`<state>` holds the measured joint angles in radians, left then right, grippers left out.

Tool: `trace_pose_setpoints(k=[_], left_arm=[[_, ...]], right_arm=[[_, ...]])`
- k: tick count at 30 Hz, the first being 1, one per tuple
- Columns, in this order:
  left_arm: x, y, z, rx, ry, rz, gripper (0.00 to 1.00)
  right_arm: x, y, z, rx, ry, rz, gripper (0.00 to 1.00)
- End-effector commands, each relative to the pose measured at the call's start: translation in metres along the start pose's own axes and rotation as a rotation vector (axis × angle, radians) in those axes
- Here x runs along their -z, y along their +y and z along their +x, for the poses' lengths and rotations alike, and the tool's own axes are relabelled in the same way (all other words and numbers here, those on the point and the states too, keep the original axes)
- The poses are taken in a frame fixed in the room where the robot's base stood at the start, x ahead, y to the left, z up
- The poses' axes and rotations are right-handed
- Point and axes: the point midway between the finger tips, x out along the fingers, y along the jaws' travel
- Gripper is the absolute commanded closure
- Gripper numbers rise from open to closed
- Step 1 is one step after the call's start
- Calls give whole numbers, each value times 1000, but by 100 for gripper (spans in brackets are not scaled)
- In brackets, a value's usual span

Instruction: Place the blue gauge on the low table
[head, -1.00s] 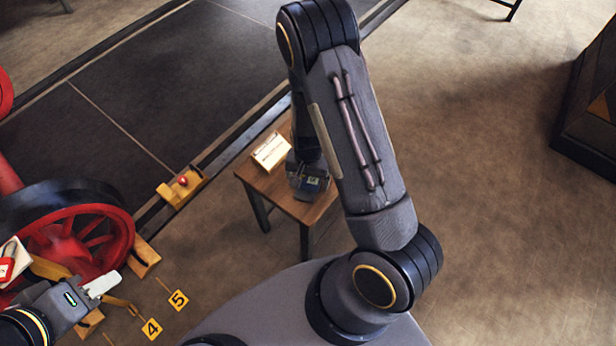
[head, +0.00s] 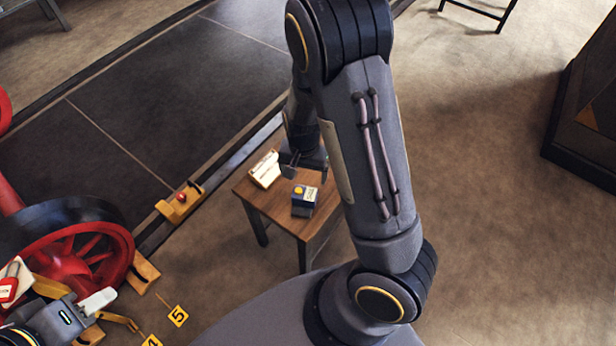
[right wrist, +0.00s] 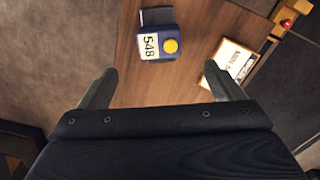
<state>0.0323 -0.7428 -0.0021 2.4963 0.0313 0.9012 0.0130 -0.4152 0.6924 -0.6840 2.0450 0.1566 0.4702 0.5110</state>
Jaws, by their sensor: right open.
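The blue gauge (head: 304,198), a small blue block with a yellow round knob and a white label, sits on the low wooden table (head: 272,208). In the right wrist view the gauge (right wrist: 157,42) shows the number 548 and lies beyond the fingertips, apart from them. My right gripper (head: 304,168) is open and empty above the table, behind the gauge in the head view; its two spread fingers show in the right wrist view (right wrist: 162,84). My left gripper (head: 97,301) is at the lower left, with a pale piece at its tip; its jaw state is unclear.
A white lettered block (head: 265,169) lies on the table's left side, close to my right gripper. Floor right of the table is clear.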

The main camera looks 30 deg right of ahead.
Motion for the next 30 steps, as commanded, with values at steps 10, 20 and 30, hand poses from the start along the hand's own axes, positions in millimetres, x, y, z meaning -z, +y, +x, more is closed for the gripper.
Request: trace_pose_setpoints(k=[10, 20, 30], left_arm=[[0, 0, 0, 0, 0, 0, 64], [0, 0, 0, 0, 0, 0, 64], [0, 0, 0, 0, 0, 0, 64]], right_arm=[[-48, 5, -107, 335, -90, -150, 13], [-114, 57, -205, 552, 128, -473, 13], [-144, 86, -219, 521, 292, -615, 13]])
